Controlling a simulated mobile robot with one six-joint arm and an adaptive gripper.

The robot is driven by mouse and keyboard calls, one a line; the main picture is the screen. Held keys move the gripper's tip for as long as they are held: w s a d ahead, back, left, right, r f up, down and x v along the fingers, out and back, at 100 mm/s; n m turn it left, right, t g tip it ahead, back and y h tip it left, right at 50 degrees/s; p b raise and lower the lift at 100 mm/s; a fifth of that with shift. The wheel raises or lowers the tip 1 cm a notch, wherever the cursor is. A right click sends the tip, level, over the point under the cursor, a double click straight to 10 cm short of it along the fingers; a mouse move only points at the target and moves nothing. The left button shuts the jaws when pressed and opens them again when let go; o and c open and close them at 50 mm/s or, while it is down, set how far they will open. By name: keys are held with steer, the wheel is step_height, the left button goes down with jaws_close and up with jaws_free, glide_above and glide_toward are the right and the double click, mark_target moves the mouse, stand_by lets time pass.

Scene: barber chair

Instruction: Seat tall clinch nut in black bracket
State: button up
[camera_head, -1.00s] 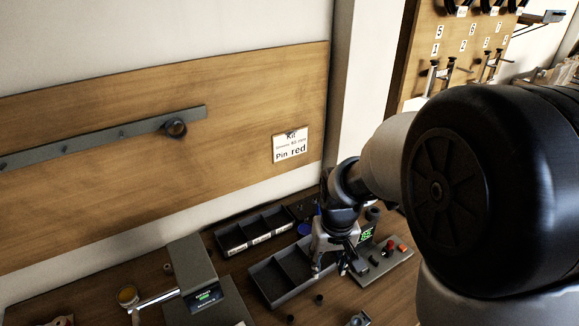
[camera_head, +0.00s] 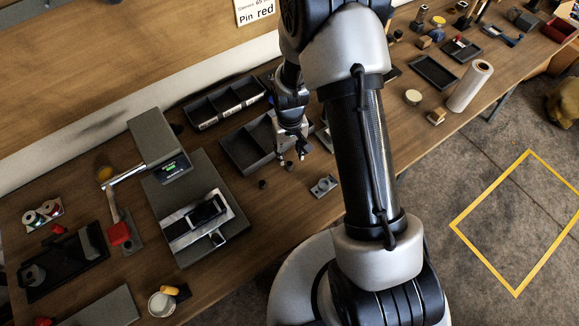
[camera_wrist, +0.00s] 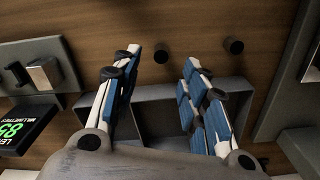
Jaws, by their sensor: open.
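Two small dark cylinders, likely clinch nuts, stand on the bench in front of the divided grey tray (camera_head: 236,150): one (camera_head: 290,166) close to my gripper, one (camera_head: 263,184) farther left. I cannot tell which is taller. In the wrist view they show beyond the fingertips, one (camera_wrist: 161,53) between the fingers' lines and one (camera_wrist: 233,46) to the right. My gripper (camera_head: 291,158) is open and empty, above the tray's right front; its blue-padded fingers (camera_wrist: 163,58) are spread. A dark part (camera_head: 206,212), possibly the black bracket, lies on the silver plate of the press.
The grey press (camera_head: 158,138) with its lever stands left of the tray. Another divided tray (camera_head: 208,108) sits behind. A small grey block (camera_head: 323,186) lies near the bench's front edge. A gauge with a green display (camera_wrist: 22,127) is beside my gripper in the wrist view.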

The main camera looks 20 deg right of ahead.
mark_target(290, 163)
steer(key=shift+a+f+b, duration=0.1)
steer(key=shift+f+b, duration=0.8)
steer(key=shift+f, duration=2.3)
steer(key=shift+r, duration=0.1)
jaws_close()
